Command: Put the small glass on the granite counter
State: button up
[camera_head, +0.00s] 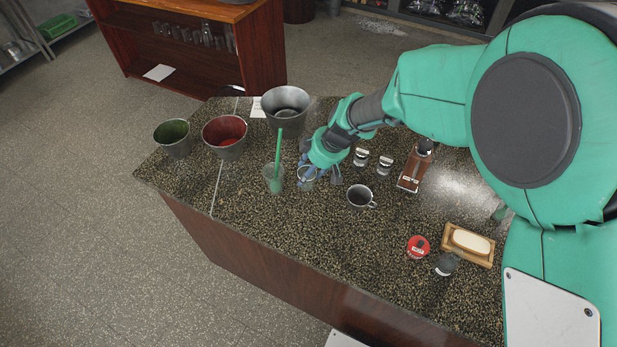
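The granite counter (235,195) is a speckled dark top on a brown wooden base. A small clear glass (306,174) shows at my gripper, over the counter's middle. My gripper (319,178) points down, and its fingers look spread apart, with the glass by the left finger. The fingers partly cover the glass. I cannot tell whether the glass is touching the counter or the finger. A taller glass with a green straw (274,180) stands just left of it.
Three metal buckets (286,105) stand at the back left. A soap dish (470,258), a red-lidded jar (418,247) and a dark jar (446,264) stand front right. The front middle is clear.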

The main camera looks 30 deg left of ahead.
jog(key=shift+w+a+f, duration=0.15)
jog(key=shift+f, duration=1.65)
jog(key=shift+f+b, duration=0.1)
jog(key=shift+b, duration=0.2)
jog(key=o, duration=1.2)
jog(key=shift+o, duration=0.2)
jog(key=p+v, duration=0.1)
jog(key=v, duration=1.1)
